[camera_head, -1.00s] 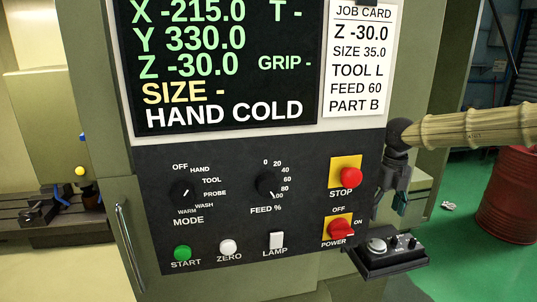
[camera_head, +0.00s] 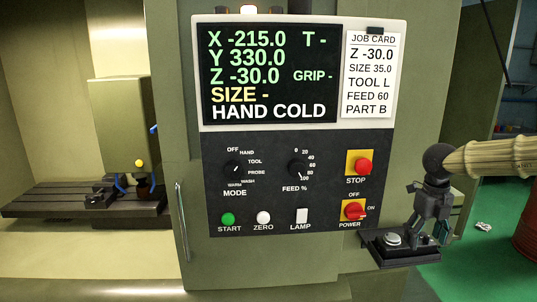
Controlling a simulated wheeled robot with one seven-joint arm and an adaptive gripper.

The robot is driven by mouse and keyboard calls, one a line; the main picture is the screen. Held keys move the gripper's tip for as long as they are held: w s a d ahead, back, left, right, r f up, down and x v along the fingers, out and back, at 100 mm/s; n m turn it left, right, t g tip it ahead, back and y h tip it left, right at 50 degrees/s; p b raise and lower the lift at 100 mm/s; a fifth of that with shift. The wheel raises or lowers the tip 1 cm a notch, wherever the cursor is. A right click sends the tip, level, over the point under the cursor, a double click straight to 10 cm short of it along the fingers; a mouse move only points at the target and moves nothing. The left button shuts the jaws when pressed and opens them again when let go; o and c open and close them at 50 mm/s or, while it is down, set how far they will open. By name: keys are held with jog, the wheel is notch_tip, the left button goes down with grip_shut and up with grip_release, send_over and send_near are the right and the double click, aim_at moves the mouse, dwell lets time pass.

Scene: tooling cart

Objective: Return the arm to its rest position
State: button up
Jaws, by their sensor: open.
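My arm (camera_head: 492,158) comes in from the right edge, in a pale ribbed sleeve with a dark round wrist joint. My gripper (camera_head: 428,226) hangs below the wrist, just right of the control panel (camera_head: 275,145). It is open, and I see nothing held in it. It shows in front of or above a small black control box (camera_head: 402,250); I cannot tell whether it touches the box. The red power switch (camera_head: 354,210) and red stop button (camera_head: 365,166) are left of the gripper, apart from it.
The screen (camera_head: 268,75) reads HAND COLD, with a job card (camera_head: 371,80) beside it. A door handle (camera_head: 183,222) stands out at the panel's left. A machine table (camera_head: 80,205) lies further left. A red drum (camera_head: 525,232) stands at the right on green floor (camera_head: 480,265).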

notch_tip(320, 180, down, 22)
jog(key=a+f+n+t+h+b, duration=0.1)
jog(key=n+t+h+b, duration=0.15)
jog(key=n+h, duration=0.5)
jog(key=s+a+f+n+t+y+b, duration=0.1)
jog(key=s+a+f+n, duration=0.25)
jog(key=f+n, duration=0.2)
jog(key=s+a+f+n+t+y+b, duration=0.1)
jog(key=s+a+f+n, duration=0.1)
jog(key=s+f+n, duration=0.4)
jog(key=s+a+f+n+y+b, duration=0.1)
jog(key=s+a+f+n+y, duration=0.1)
jog(key=s+a+f+n, duration=0.4)
jog(key=s+a+f+n+y+b, duration=0.1)
jog(key=s+a+f+n, duration=0.1)
jog(key=s+f, duration=0.35)
jog(key=s+a+f+n+g+y+b, duration=0.1)
jog(key=s+a+f+n+g, duration=0.1)
jog(key=s, duration=0.7)
jog(key=s+a+f+n+g+y, duration=0.2)
jog(key=s+a+f+n, duration=0.2)
jog(key=s, duration=0.4)
jog(key=shift+s+f+n+b, duration=0.35)
jog(key=shift+f+n+b, duration=0.05)
jog(key=shift+f+n, duration=0.45)
jog(key=shift+g, duration=0.25)
